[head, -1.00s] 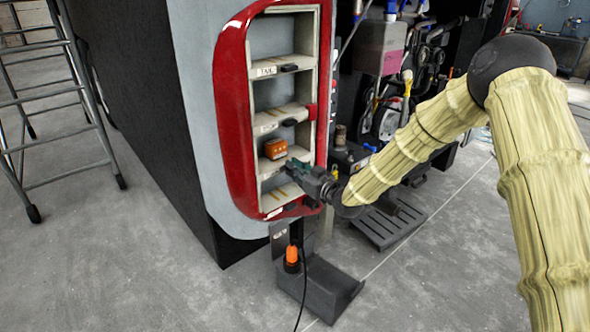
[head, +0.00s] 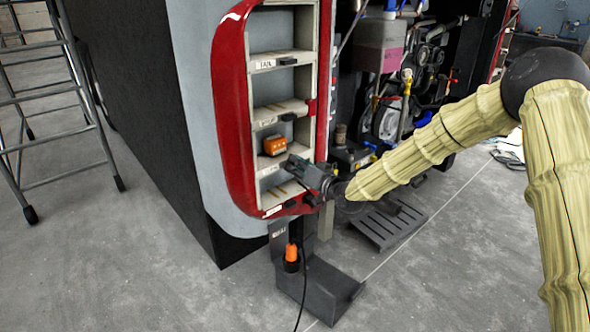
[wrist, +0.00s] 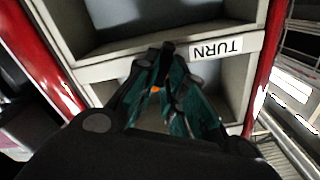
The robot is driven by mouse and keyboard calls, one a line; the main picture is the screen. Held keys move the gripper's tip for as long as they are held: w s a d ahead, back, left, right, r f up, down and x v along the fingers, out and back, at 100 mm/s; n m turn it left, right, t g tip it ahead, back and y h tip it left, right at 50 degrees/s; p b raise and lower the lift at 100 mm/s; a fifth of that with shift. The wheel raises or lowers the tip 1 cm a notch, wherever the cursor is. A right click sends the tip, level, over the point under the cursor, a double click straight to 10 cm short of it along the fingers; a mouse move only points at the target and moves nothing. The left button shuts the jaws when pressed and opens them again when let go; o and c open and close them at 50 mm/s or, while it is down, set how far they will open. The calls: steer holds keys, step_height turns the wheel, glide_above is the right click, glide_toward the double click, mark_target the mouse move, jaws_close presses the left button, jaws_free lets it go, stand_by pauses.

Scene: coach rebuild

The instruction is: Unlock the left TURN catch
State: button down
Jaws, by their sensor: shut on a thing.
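The white TURN label (wrist: 216,47) reads upside down on a pale ledge of the red-framed panel in the wrist view. A small dark catch (wrist: 167,47) sits to the left of it. My gripper (wrist: 164,57), with dark teal fingers, has its tips closed together at this catch and largely hides it. The catch there is hidden by my gripper.
The red-framed panel (head: 231,120) holds several pale shelves, with dark catches on the ledges above. An orange box (head: 274,146) sits on the shelf just above my gripper. A black step (head: 330,284) and an orange-topped plug with cable (head: 291,257) are below. A ladder (head: 75,80) stands left.

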steer(key=m+b, duration=0.2)
steer(key=m, duration=0.2)
steer(key=m+b, duration=0.2)
steer(key=m, duration=0.2)
steer(key=f+m+b, duration=0.1)
steer(key=m+b, duration=0.2)
steer(key=m, duration=0.1)
steer(key=shift+w+d+f, duration=0.1)
steer(key=shift+w+d, duration=0.1)
steer(key=shift+d, duration=0.1)
steer(key=shift+m, duration=0.3)
steer(key=c, duration=1.5)
jaws_free()
steer(key=shift+s, duration=0.1)
steer(key=v, duration=1.2)
